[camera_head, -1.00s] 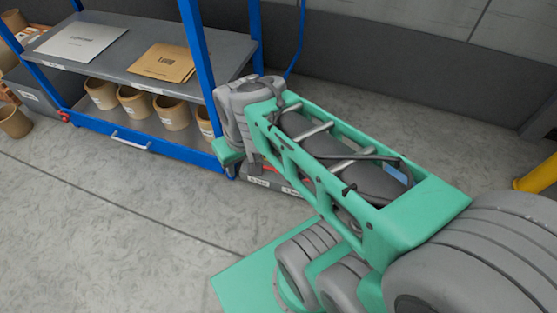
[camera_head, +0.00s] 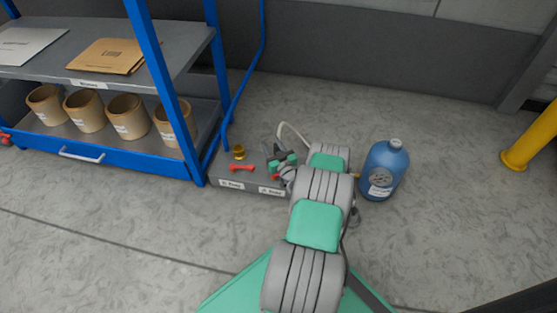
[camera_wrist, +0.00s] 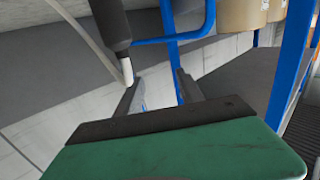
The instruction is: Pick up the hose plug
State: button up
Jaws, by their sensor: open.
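In the wrist view a dark cylinder with a pale, narrow lower end, apparently the hose plug (camera_wrist: 112,25), stands at the upper left. A pale hose (camera_wrist: 80,33) runs down toward its narrow end. My gripper (camera_wrist: 157,78) is open, with nothing visible between its fingers. The left fingertip appears close to the narrow end; I cannot tell whether they touch. In the head view my gripper (camera_head: 282,166) is over the right part of a low grey labelled unit (camera_head: 225,185). The white hose (camera_head: 291,128) arches up behind it, and my arm partly hides this area.
A brass-coloured fitting (camera_head: 238,152) and a red handle (camera_head: 241,168) are on the unit's left part. A blue shelf rack (camera_head: 130,163) with several tan pots stands left. A blue bottle (camera_head: 385,170) stands close right of my arm. A yellow post (camera_head: 530,140) is farther right.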

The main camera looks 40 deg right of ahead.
jog(key=s+d+f+m+h, duration=0.2)
jog(key=s+d+f+h, duration=0.1)
jog(key=s+f, duration=0.15)
jog(key=shift+g, duration=0.3)
jog(key=b+x, duration=0.2)
jog(key=x, duration=0.1)
jog(key=b+x, duration=0.2)
jog(key=x, duration=0.2)
jog(key=shift+w+a+f+b, duration=0.15)
jog(key=shift+w+a+b, duration=0.05)
jog(key=shift+b, duration=0.2)
jog(key=shift+w+d, duration=0.1)
jog(key=shift+w, duration=0.05)
grip_shut()
